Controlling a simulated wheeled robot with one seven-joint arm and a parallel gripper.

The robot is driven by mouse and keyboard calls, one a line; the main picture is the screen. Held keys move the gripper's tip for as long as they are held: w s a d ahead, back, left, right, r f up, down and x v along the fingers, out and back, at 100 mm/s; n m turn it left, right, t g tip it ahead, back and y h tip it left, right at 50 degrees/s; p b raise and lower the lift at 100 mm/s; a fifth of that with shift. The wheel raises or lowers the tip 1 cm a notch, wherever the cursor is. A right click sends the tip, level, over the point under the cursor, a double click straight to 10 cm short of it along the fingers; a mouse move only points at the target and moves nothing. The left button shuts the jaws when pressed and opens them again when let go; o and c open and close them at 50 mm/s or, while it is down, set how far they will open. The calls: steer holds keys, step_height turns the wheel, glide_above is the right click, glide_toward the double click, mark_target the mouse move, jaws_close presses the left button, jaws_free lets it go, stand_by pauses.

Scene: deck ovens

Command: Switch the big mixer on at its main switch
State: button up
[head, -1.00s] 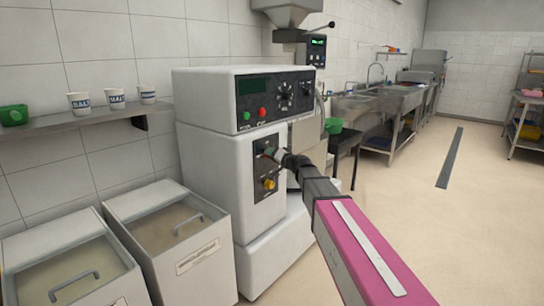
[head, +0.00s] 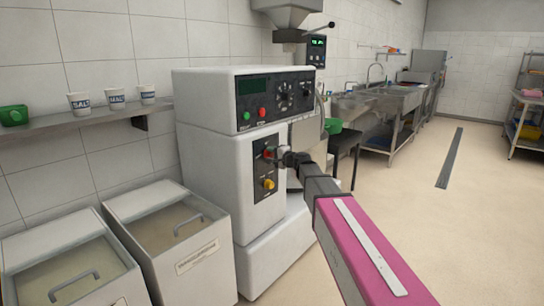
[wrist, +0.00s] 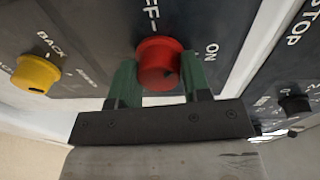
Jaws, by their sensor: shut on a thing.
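The big mixer (head: 208,160) is a white machine in the middle of the head view. Its lower dark panel carries a red knob (head: 268,152) and, below it, a yellow knob (head: 269,184). In the wrist view the red knob (wrist: 158,60) sits between the two green fingers of my gripper (wrist: 157,86), which is shut on it. Printed letters "FF" stand above the knob and "ON" to its right. The yellow knob (wrist: 38,73) is at the left, beside the word "BACK". In the head view my gripper (head: 276,157) partly covers the red knob.
The mixer's upper panel has a green button (head: 246,116), a red button (head: 262,112), a dial (head: 283,97) and a dark display (head: 254,86). Lidded bins (head: 165,235) stand to the left, below a shelf (head: 70,127) with cups. Open floor lies at the right.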

steer(key=m, duration=0.4)
steer(key=shift+g, duration=0.4)
steer(key=shift+w+m, duration=0.1)
steer(key=shift+m, duration=2.1)
steer(key=o, duration=0.9)
steer(key=v, duration=1.1)
steer(key=shift+w+f, duration=0.1)
steer(key=shift+w, duration=0.1)
